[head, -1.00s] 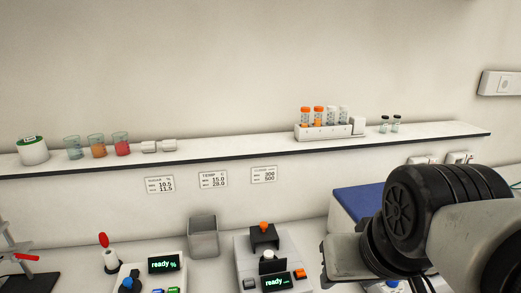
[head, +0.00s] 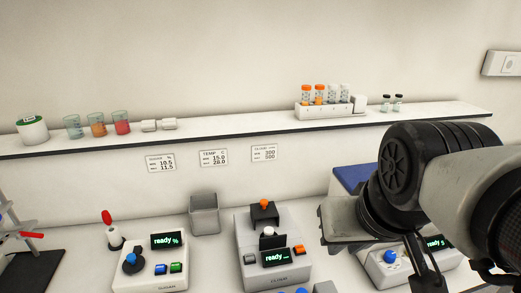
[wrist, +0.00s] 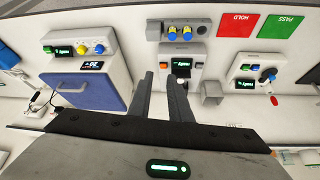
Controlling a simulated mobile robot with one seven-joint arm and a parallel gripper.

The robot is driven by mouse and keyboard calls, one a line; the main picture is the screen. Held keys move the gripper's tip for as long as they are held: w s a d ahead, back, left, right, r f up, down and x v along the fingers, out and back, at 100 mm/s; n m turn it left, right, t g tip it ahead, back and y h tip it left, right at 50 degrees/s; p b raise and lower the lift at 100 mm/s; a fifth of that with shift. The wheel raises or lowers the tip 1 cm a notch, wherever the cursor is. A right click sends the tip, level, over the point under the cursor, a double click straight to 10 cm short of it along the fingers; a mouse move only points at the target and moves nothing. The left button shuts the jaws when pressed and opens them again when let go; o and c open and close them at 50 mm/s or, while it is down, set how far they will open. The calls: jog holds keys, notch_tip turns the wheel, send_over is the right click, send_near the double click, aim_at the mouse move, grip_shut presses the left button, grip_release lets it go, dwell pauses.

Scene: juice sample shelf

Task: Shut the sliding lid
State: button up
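The middle instrument (head: 246,246) has a dark sliding lid (head: 263,216) with an orange knob, set toward its back. In front of the lid, a white-topped piece (head: 267,231) stands in a dark holder, not covered by the lid. The green display on its front reads "ready". In the wrist view, this instrument (wrist: 197,52) is just beyond the finger tips. My gripper (wrist: 160,76) is open and empty, with its two dark fingers apart.
A left instrument (head: 160,254) and a grey bin (head: 204,212) stand nearby. A blue-topped instrument (head: 354,178) is partly behind my arm. The shelf (head: 230,133) above holds beakers and a tube rack (head: 325,110). Red (wrist: 238,23) and green (wrist: 280,26) mats show in the wrist view.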

jog(key=shift+n+g, duration=0.3)
jog(key=shift+n, duration=0.3)
jog(key=w+a+r, duration=0.1)
jog(key=w, duration=0.2)
jog(key=w+r, duration=0.1)
jog(key=w, duration=0.3)
jog(key=w+a+r, duration=0.1)
jog(key=w, duration=0.3)
jog(key=shift+a+b, duration=0.3)
jog(key=shift+b, duration=0.05)
grip_shut()
jog(key=n+g+y+b, duration=0.1)
jog(key=n, duration=0.2)
send_over(264, 212)
jog(key=w, duration=0.4)
notch_tip(264, 212, down, 10)
jog(key=f, duration=0.6)
jog(key=a+f, duration=0.1)
jog(key=f, duration=0.2)
jog(key=shift+w+f+p, duration=0.1)
jog(key=shift+f+p, duration=0.2)
jog(key=shift+p, duration=0.05)
jog(key=shift+s+d+f, duration=0.2)
jog(key=shift+s, duration=0.2)
jog(key=shift+s, duration=0.1)
